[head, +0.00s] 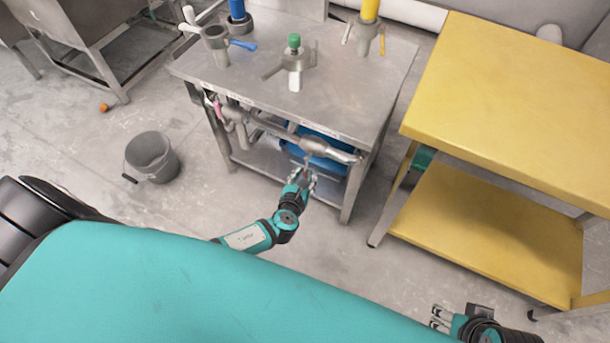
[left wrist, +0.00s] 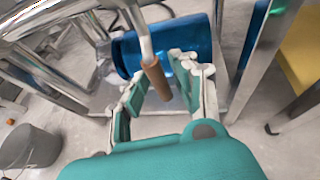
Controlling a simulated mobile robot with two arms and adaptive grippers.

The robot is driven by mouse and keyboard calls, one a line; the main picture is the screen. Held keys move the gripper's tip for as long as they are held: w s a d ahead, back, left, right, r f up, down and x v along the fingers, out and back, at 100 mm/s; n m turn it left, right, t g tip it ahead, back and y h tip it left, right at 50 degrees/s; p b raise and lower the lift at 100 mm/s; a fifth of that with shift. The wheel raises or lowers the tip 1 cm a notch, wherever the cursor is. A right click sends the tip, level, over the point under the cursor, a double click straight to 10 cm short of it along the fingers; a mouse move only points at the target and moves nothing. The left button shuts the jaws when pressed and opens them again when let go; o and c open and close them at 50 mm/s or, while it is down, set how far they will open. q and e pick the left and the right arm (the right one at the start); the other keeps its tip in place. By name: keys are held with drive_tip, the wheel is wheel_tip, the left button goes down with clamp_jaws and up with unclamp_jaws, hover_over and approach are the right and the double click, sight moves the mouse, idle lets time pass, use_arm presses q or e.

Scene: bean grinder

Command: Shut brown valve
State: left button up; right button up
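The brown valve handle (left wrist: 156,77) hangs on a metal stem below the pipe in the left wrist view. My left gripper (head: 301,174) is under the front of the metal table in the head view. In the left wrist view my left gripper (left wrist: 163,88) is open, with the brown handle between its spread fingers and gaps visible on both sides. The brown handle is too small to make out clearly in the head view. My right gripper (head: 437,316) is low at the right in the head view, with its fingers apart and empty.
The metal table (head: 345,95) carries pipes along its front and a blue cylinder (left wrist: 200,45) beneath. Its front right leg (head: 354,190) is near my left gripper. A yellow table (head: 510,100) stands at right, a grey bucket (head: 151,157) at left. Floor between is clear.

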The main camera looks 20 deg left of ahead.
use_arm(q)
drive_tip(key=shift+o, duration=0.5)
drive_tip(key=shift+s, duration=0.15)
drive_tip(key=shift+s, duration=0.25)
drive_tip(key=v, duration=1.1)
drive_tip(key=shift+r, duration=0.2)
drive_tip(key=shift+s, duration=0.1)
